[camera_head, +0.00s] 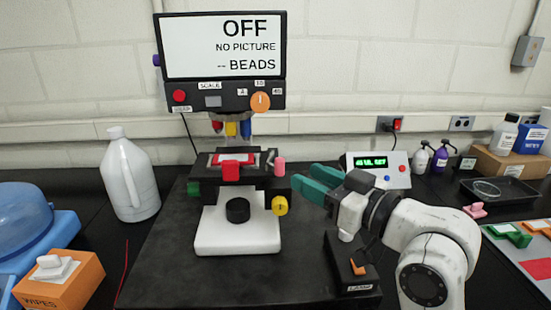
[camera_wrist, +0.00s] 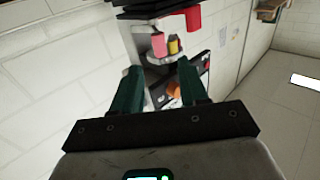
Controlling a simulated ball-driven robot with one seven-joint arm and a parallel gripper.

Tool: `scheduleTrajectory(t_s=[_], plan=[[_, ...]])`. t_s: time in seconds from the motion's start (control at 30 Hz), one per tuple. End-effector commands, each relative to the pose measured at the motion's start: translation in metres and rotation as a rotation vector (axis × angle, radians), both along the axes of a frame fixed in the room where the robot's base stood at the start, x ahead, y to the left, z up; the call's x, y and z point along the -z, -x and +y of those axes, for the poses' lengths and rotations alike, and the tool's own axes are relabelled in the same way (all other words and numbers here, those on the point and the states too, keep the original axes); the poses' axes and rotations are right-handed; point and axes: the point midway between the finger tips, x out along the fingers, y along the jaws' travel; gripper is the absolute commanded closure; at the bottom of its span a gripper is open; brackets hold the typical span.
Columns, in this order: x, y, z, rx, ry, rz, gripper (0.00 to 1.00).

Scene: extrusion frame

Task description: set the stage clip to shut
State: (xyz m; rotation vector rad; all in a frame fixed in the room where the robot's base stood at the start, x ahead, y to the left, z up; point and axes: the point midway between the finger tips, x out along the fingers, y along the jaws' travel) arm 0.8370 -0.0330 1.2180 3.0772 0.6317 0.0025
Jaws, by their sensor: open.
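A microscope stands on the dark bench, with a black stage (camera_head: 205,188) that bears a slide area with red parts. A red tab (camera_head: 231,171) sticks out at the stage's front. A small pink upright piece (camera_head: 279,166) stands at the stage's right end, beside a thin grey part; I cannot tell for sure which is the clip or how it is set. My gripper (camera_head: 304,176) has teal fingers, spread apart and empty, just right of the stage. In the wrist view, the open fingers (camera_wrist: 160,63) point toward a pink piece (camera_wrist: 158,46) and a yellow piece.
A screen (camera_head: 222,46) reading OFF, NO PICTURE hangs above the stage. Red, yellow and blue objectives (camera_head: 231,128) sit over it. A yellow knob (camera_head: 280,205) is below its right end. A lamp box (camera_head: 350,268) and a green-display box (camera_head: 376,172) are near my arm.

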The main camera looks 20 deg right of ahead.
Motion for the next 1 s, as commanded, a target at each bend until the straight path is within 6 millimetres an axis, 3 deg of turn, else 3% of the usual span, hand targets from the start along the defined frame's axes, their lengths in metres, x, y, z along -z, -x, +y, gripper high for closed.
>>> scheduleTrajectory(t_s=[0.2,0.4,0.87,1.0], plan=[[-0.002,-0.038,0.018,-0.003,0.0,0.003,0.57],[-0.001,-0.064,0.028,-0.001,0.0,0.003,0.57],[0.0,-0.076,0.034,0.0,-0.001,0.0,0.57],[0.0,-0.076,0.033,0.0,-0.001,0.001,0.68]])
